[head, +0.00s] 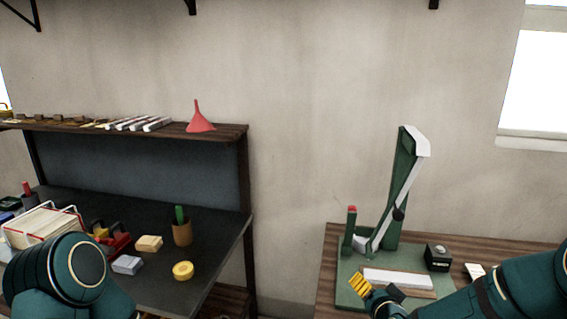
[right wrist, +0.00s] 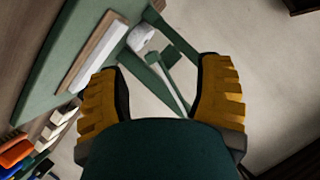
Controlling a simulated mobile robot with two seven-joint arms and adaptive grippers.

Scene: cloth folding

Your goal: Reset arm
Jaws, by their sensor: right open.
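A green device stands on the right-hand wooden table, its green base (head: 346,292) flat and its long green-and-white arm (head: 404,185) tilted steeply upward. A white bar (head: 398,278) lies along the base. My right gripper (head: 378,292) is over the front of the device, low in the head view, well below the raised arm. In the right wrist view my right gripper (right wrist: 160,65) has its yellow-padded fingers wide apart with nothing held. The green device (right wrist: 72,55) shows beyond them at the upper left. My left gripper is out of view; only my left arm shows.
A small black box (head: 438,257) sits right of the raised arm. The dark workbench (head: 215,250) at left holds a brown cup (head: 182,233), a yellow roll (head: 183,271) and small blocks. A red funnel (head: 200,120) stands on its shelf. A gap separates the two tables.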

